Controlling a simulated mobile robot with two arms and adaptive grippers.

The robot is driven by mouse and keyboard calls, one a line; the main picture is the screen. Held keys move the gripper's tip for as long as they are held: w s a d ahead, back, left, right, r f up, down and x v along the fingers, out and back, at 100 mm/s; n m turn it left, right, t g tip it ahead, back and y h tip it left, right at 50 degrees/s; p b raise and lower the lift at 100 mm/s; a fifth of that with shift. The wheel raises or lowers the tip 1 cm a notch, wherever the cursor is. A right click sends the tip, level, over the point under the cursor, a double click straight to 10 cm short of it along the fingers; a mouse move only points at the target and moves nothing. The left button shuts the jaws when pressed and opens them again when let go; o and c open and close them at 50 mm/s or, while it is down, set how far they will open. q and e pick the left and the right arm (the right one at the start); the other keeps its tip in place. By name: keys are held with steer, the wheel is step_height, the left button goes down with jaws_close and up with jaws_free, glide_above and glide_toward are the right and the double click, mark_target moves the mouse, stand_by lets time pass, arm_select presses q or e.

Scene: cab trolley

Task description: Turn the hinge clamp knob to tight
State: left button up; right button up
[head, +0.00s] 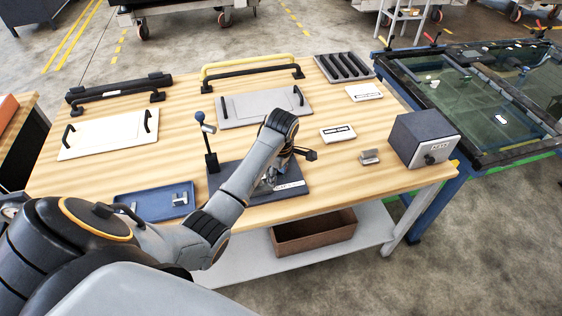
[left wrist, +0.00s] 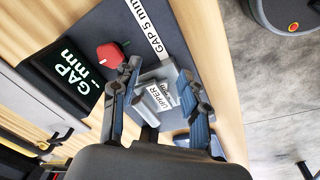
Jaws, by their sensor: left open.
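My left gripper (head: 272,172) is over the dark fixture board (head: 228,184) at the front of the wooden bench, partly hidden by my arm. In the left wrist view its two fingers (left wrist: 158,76) are apart, on either side of a grey metal hinge part (left wrist: 160,96) marked "UPPER". I cannot tell whether they touch it. A red knob (left wrist: 110,55) sits on the board just left of the left fingertip, outside the fingers. The knob is hidden in the head view. My right gripper does not show.
A black "GAP mm" display (left wrist: 70,80) and a "GAP 5 mm" strip (left wrist: 150,28) are beside the knob. A blue tray (head: 152,203) and a grey box (head: 422,140) are on the bench.

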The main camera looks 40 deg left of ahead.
arm_select(q)
steer(key=w+a+r+n+h, duration=0.1)
steer(key=w+a+r+n, duration=0.3)
steer(key=w+r+n, duration=0.45)
steer(key=shift+g, duration=0.4)
steer(key=f, duration=0.8)
steer(key=s+f, duration=0.1)
steer(key=f, duration=0.3)
steer(key=shift+s+d+f, duration=0.1)
steer(key=shift+d+f, duration=0.05)
steer(key=shift+f, duration=0.15)
steer(key=c, duration=0.9)
